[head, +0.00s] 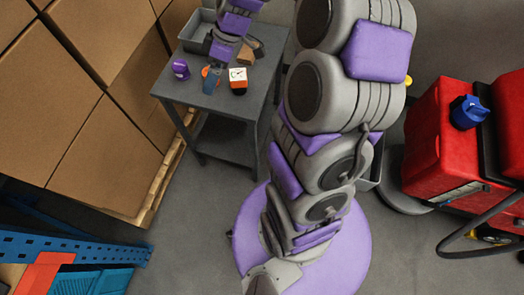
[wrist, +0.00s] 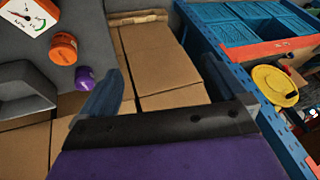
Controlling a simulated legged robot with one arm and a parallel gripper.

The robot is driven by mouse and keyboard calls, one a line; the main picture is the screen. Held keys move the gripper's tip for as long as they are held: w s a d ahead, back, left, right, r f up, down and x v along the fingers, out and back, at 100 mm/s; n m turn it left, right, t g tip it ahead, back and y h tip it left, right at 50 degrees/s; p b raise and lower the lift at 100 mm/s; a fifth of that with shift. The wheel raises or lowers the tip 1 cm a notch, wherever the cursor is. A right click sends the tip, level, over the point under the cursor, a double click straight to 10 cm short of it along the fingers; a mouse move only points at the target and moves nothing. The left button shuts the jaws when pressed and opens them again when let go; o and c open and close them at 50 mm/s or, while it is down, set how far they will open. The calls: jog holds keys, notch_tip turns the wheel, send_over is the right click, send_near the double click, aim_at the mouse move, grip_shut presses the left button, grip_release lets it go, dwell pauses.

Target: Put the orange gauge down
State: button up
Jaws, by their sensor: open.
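The orange gauge (head: 238,80) has a white dial face and rests on the grey table (head: 203,101). In the wrist view the gauge (wrist: 30,17) is at the upper left corner, cut off by the frame edge and clear of the fingers. My gripper (head: 213,84) is beside the gauge, to its left in the head view. In the wrist view my gripper (wrist: 163,68) has its two fingers wide apart with nothing between them.
A grey bin (head: 198,32) is at the table's back. Stacked cardboard boxes (head: 75,80) flank the table's left. A red scrubber machine (head: 430,140) stands at right. Some tabletop in front is bare.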

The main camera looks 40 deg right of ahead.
jog(key=s+a+r+m+g+h, duration=0.1)
jog(key=s+a+r+m, duration=0.15)
jog(key=s, duration=0.35)
jog(key=s+a+r+m+g+h, duration=0.1)
jog(key=s+a+r, duration=0.15)
jog(key=s, duration=0.45)
jog(key=s+m+h, duration=0.3)
jog(key=s+m, duration=0.3)
jog(key=s, duration=0.9)
jog(key=shift+s+d+f, duration=0.2)
jog(key=shift+s+d, duration=0.1)
jog(key=shift+s, duration=0.1)
jog(key=shift+m, duration=0.25)
